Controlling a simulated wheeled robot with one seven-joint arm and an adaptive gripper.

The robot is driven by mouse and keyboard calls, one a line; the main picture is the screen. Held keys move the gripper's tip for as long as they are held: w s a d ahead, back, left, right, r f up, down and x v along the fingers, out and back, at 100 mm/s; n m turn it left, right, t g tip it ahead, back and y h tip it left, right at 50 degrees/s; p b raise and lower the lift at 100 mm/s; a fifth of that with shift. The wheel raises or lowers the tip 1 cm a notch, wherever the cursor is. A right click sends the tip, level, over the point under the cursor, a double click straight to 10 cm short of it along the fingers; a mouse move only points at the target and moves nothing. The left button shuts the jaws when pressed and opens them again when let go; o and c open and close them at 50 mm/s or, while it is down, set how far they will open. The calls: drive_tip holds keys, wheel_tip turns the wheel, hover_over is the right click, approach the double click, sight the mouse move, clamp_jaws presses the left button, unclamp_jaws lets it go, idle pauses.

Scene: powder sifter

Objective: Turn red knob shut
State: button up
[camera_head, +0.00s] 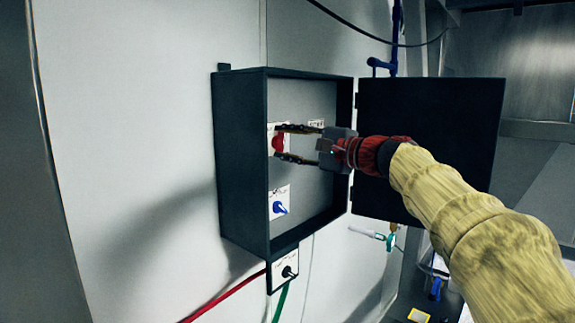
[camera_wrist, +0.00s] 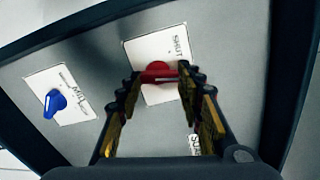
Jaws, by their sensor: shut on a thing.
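The red knob (camera_head: 278,143) sits on a white label plate inside the dark wall box. My gripper (camera_head: 281,143) reaches into the box from the right, with its fingers around the red knob, one above and one below. In the wrist view the red knob (camera_wrist: 158,72) lies between the fingertips of my gripper (camera_wrist: 161,76), and the fingers are shut on it. The fingertips hide parts of the knob's sides. The word "SHUT" shows on its plate (camera_wrist: 182,44) beside the knob.
A blue knob (camera_head: 279,207) on its own white plate is below the red one; it also shows in the wrist view (camera_wrist: 54,103). The box (camera_head: 240,165) has raised side walls, and its door (camera_head: 430,130) hangs open at right. A black switch (camera_head: 288,271) is below the box.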

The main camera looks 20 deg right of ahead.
drive_tip(key=n+b, duration=1.1)
drive_tip(key=b, duration=0.1)
drive_tip(key=shift+a+n, duration=0.15)
drive_tip(key=shift+n, duration=0.15)
drive_tip(key=shift+b, duration=0.3)
drive_tip(key=o, duration=1.1)
drive_tip(key=shift+r, duration=0.1)
drive_tip(key=shift+o, duration=0.3)
drive_tip(key=shift+s, duration=0.15)
drive_tip(key=shift+s+r, duration=0.1)
drive_tip(key=shift+s, duration=0.05)
drive_tip(key=v, duration=1.1)
drive_tip(key=shift+s+d, duration=0.2)
drive_tip(key=shift+d, duration=0.1)
